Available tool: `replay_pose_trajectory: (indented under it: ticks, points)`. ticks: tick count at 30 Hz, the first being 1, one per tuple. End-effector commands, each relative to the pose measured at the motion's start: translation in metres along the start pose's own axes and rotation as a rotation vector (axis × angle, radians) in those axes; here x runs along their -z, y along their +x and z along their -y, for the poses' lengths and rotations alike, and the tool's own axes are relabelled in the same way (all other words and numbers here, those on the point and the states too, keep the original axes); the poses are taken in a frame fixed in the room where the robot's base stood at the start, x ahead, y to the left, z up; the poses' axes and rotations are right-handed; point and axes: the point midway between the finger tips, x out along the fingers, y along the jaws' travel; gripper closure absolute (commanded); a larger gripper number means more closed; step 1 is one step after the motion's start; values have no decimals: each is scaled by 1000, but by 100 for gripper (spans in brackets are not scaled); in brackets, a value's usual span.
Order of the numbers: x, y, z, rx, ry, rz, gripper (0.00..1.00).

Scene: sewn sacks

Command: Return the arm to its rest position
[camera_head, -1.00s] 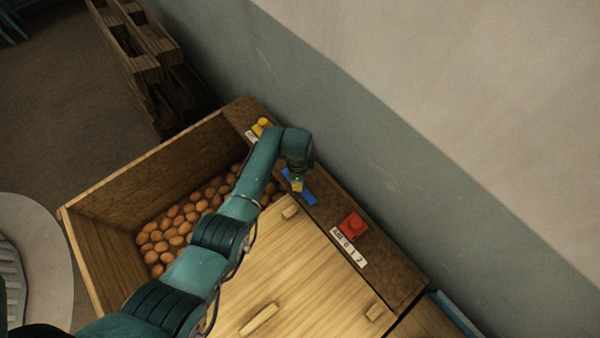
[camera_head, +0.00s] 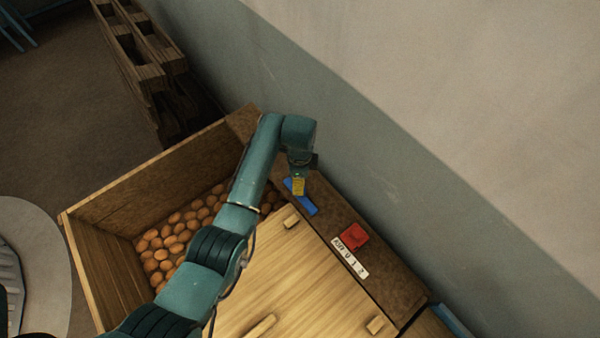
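My teal arm reaches up from the bottom left across a wooden crate (camera_head: 150,178). Its end bends down over the dark wooden ledge along the crate's wall side. My gripper (camera_head: 299,176) points down over that ledge, small and dark. A small yellow piece (camera_head: 298,187) shows at its tip; I cannot tell whether it is held or part of the gripper. A blue flat piece (camera_head: 303,202) lies just below it in the picture. The gap between gripper and ledge cannot be judged, and the finger opening is too small to read.
Round orange-brown items (camera_head: 175,235) fill the crate's open left part. A light wooden lid (camera_head: 290,275) with small blocks covers the right part. A red piece (camera_head: 354,236) and a white label strip (camera_head: 350,259) are on the ledge. The wall (camera_head: 400,170) is close behind; pallets (camera_head: 145,60) stand upper left.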

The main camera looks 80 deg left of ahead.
Motion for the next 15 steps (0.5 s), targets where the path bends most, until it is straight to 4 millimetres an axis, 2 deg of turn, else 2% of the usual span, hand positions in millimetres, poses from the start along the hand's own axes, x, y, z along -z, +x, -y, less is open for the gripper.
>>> replay_pose_trajectory:
  ticks: [3,6,15]
  points:
    - [0,-20,0,0,0,0,31]
    - [0,-29,0,-1,0,0,31]
    - [0,-32,-1,-2,0,0,31]
